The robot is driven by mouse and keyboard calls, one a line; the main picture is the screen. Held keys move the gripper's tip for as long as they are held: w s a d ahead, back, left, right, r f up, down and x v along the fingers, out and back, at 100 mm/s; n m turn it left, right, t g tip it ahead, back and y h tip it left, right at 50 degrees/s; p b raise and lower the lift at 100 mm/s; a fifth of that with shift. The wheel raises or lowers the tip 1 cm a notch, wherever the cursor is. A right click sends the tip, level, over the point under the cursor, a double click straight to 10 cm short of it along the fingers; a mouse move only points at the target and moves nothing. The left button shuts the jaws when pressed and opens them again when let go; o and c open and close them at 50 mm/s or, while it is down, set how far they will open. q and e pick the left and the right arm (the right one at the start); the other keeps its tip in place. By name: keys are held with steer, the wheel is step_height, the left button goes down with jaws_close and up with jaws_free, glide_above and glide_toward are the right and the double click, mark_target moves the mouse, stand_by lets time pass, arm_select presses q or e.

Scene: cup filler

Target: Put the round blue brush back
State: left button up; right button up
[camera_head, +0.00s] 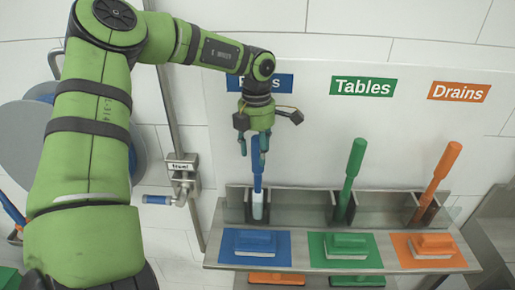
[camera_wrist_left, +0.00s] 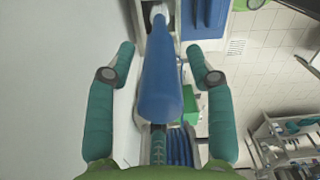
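The round blue brush (camera_head: 257,175) stands upright at the left holder slot below the blue sign, its white lower end (camera_head: 257,206) between the slot's dark side plates. In the left wrist view its blue handle (camera_wrist_left: 161,80) runs lengthwise between the fingers. My left gripper (camera_head: 255,146) is at the top of the handle. Its fingers (camera_wrist_left: 161,50) are spread, one on each side, with gaps to the handle. Whether the brush is fully seated in the slot cannot be told. My right gripper is not in view.
A green brush (camera_head: 350,178) and an orange brush (camera_head: 435,180) stand in the other slots of the metal rack. Flat blue (camera_head: 254,241), green (camera_head: 346,243) and orange (camera_head: 431,245) brushes lie on matching mats in front. A lever valve (camera_head: 182,180) is on the wall at left.

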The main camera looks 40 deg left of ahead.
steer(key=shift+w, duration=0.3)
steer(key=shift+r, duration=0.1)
arm_select(q)
steer(key=shift+r, duration=0.2)
step_height(320, 180, up, 10)
steer(key=b, duration=0.3)
steer(key=shift+a+r, duration=0.1)
steer(key=shift+r, duration=0.8)
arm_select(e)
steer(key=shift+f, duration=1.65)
